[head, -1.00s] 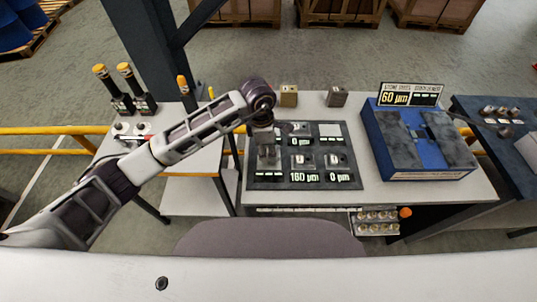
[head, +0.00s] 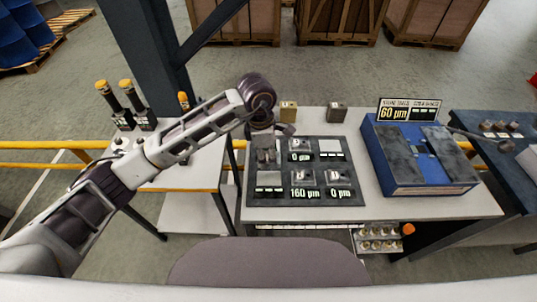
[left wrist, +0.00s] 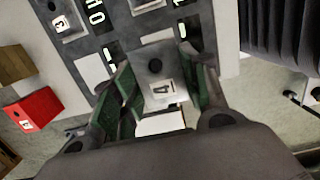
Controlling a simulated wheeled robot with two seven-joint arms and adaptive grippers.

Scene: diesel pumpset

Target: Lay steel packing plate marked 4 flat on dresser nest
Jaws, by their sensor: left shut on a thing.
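My left gripper (head: 266,158) is above the left side of the dark display board. It is shut on the steel packing plate marked 4 (left wrist: 158,72), which sits between the green-lined fingers in the left wrist view. In the head view the plate is hard to make out among the fingers. The blue dresser (head: 399,177) stands to the right on the same table, with two dark grey slabs on top and a small blue gap between them. Its sign (head: 409,109) reads 60 µm. The gripper is well left of it. My right gripper is not in view.
The display board (head: 310,207) holds other marked plates, including front ones (head: 305,178) and (head: 338,177), and pale pads. A brass block (head: 288,111) and a grey block (head: 337,113) stand behind it. A bare table strip separates board and dresser.

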